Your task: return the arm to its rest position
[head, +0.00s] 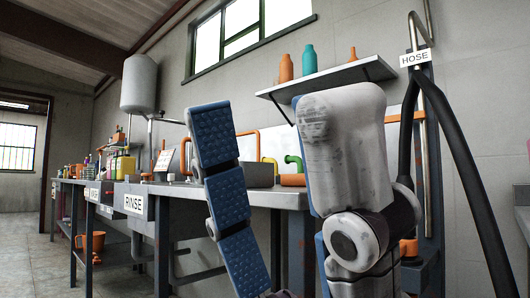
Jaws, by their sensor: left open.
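My left gripper (272,105) is close to the camera, pointing up. Its two fingers stand wide apart: the left one shows blue textured pads, the right one a scuffed white back with a blue edge. It is open, with nothing held between the fingers. The bench and part of the wall show through the gap behind it. My right gripper is not in view.
A long metal bench with a RINSE sign (134,204) runs along the left, with bottles at its far end. A wall shelf (326,79) holds several bottles. A black hose (462,150) hangs at right under a HOSE sign (414,58). Floor at lower left is open.

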